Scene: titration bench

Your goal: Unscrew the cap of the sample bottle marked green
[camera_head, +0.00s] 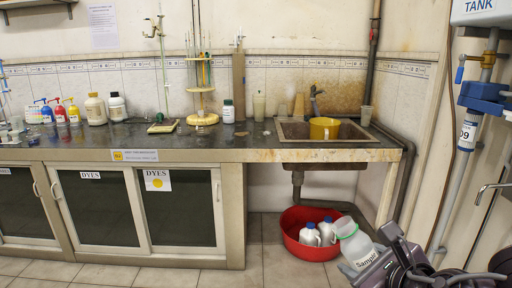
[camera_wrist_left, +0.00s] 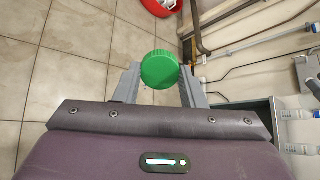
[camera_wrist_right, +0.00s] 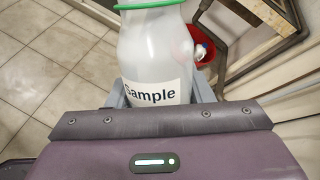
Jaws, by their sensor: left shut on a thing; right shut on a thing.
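The sample bottle (camera_head: 357,246) is white and translucent with a "Sample" label, tilted at the lower right of the head view. My right gripper (camera_head: 378,256) is shut on its body. In the right wrist view the bottle (camera_wrist_right: 153,55) fills the space between the fingers, with a green ring (camera_wrist_right: 148,4) around its neck; its mouth is out of frame. In the head view no green cap shows on its mouth. The green cap (camera_wrist_left: 160,70) is between the fingers of my left gripper (camera_wrist_left: 160,84), apart from any visible bottle. My left gripper is outside the head view.
A red basin (camera_head: 308,252) with white bottles stands on the floor below the sink (camera_head: 290,130). Pipes and a tank (camera_head: 485,12) are at the right. Tiled floor lies open at the left.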

